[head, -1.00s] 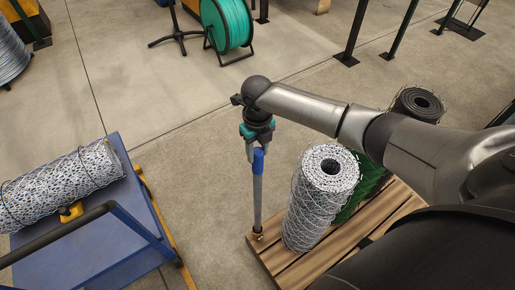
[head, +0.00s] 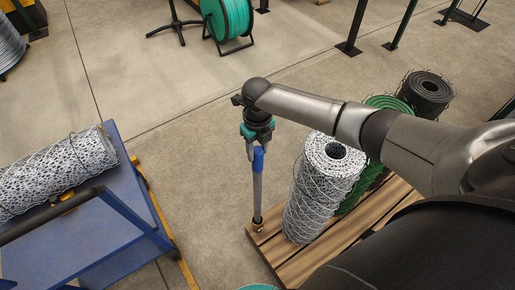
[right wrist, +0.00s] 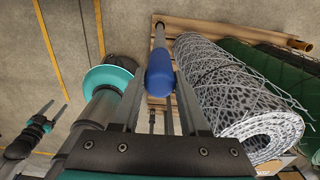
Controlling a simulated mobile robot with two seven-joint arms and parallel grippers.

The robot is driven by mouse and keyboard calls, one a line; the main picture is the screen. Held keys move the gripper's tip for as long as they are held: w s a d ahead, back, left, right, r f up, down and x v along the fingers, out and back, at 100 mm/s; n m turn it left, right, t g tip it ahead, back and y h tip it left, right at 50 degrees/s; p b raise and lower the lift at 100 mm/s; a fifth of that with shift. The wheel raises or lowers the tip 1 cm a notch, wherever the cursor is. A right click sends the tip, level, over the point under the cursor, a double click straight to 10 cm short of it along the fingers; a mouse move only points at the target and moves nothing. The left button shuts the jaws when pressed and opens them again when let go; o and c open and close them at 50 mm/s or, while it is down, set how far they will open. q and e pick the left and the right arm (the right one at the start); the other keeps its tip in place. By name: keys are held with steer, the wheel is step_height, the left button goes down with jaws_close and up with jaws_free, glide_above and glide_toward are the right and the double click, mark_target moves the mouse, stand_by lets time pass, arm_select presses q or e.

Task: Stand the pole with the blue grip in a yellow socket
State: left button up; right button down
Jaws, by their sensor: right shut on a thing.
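My right gripper (head: 257,148) is shut on the blue grip (head: 258,160) at the top of a thin grey pole (head: 257,193). The pole hangs nearly upright below the jaws. Its foot is at a small brass-yellow fitting (head: 258,226) by the near-left corner of the wooden pallet; whether it sits inside a socket, I cannot tell. The right wrist view shows the blue grip (right wrist: 160,72) between the fingers, with the pole running away towards the pallet. My left gripper (right wrist: 54,112) shows at the left of that view, fingers apart and empty.
A white mesh roll (head: 318,195) stands on the pallet (head: 288,262) just right of the pole, with green and dark rolls behind. A blue cart (head: 125,215) carrying a lying mesh roll (head: 60,172) stands at left. Bare floor lies between cart and pallet.

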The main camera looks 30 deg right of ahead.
steer(key=shift+c, duration=2.2)
jaws_free()
steer(key=shift+o, duration=0.5)
step_height(320, 180, up, 15)
steer(key=p, duration=0.2)
steer(key=shift+r, duration=0.15)
steer(key=shift+a, duration=0.1)
